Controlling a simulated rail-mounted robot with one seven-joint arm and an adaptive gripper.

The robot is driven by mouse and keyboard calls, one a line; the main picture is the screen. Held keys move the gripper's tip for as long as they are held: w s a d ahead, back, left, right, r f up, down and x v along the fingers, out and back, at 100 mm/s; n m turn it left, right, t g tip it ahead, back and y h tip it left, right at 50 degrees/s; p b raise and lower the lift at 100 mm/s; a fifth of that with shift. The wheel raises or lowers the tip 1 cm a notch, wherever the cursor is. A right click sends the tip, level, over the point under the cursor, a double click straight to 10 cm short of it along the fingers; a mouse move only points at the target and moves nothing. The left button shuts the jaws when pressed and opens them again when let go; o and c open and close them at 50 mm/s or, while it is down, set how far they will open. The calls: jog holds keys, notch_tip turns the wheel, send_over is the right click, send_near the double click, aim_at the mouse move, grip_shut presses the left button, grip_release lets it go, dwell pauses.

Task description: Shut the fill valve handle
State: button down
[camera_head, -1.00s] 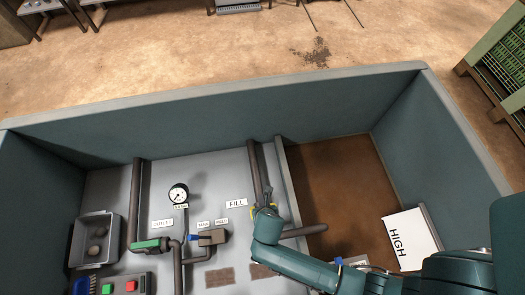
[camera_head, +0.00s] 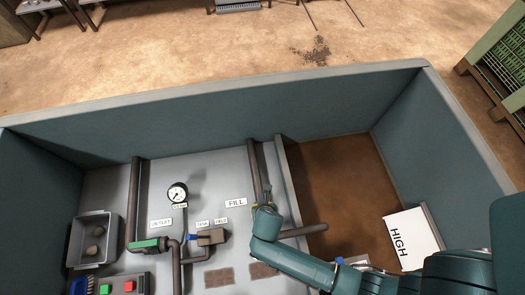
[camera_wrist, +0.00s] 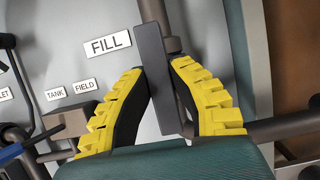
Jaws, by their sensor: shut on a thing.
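The fill valve handle is a dark grey flat bar (camera_wrist: 158,85) in the wrist view, beside the white FILL label (camera_wrist: 108,44). It runs nearly in line with the brown fill pipe (camera_wrist: 172,42), slightly tilted. My gripper (camera_wrist: 160,72) has its black and yellow fingers on both sides of the bar and is shut on it. In the head view my gripper (camera_head: 265,206) is at the fill pipe (camera_head: 257,172), below and right of the FILL label (camera_head: 236,202); the handle is mostly hidden there by my wrist.
Left stand a pressure gauge (camera_head: 177,193), a green outlet handle (camera_head: 146,245), and a tank/field valve (camera_head: 211,237) with a blue handle. A grey bin (camera_head: 76,262) sits far left. A divider and a HIGH sign (camera_head: 405,238) are right. Blue-green walls (camera_head: 210,122) surround the panel.

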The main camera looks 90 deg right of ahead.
jog(key=shift+m+p, duration=0.4)
jog(key=shift+p, duration=0.1)
jog(key=m+g+p, duration=0.1)
jog(key=m+p, duration=0.1)
jog(key=shift+r+m+p, duration=0.1)
jog(key=shift+m+p, duration=0.2)
jog(key=shift+m, duration=0.1)
jog(key=m+g+p, duration=0.2)
jog(key=m, duration=0.2)
jog(key=shift+m+y, duration=0.3)
jog(key=shift+y, duration=0.1)
jog(key=m, duration=0.2)
jog(key=m+g+y+p, duration=0.1)
jog(key=m, duration=0.1)
jog(key=shift+f+m, duration=0.2)
jog(key=shift+m, duration=0.1)
jog(key=m+y, duration=0.1)
jog(key=m, duration=0.1)
jog(key=m+g, duration=0.1)
jog(key=m, duration=0.2)
jog(key=shift+y, duration=0.4)
jog(key=c, duration=0.9)
grip_release()
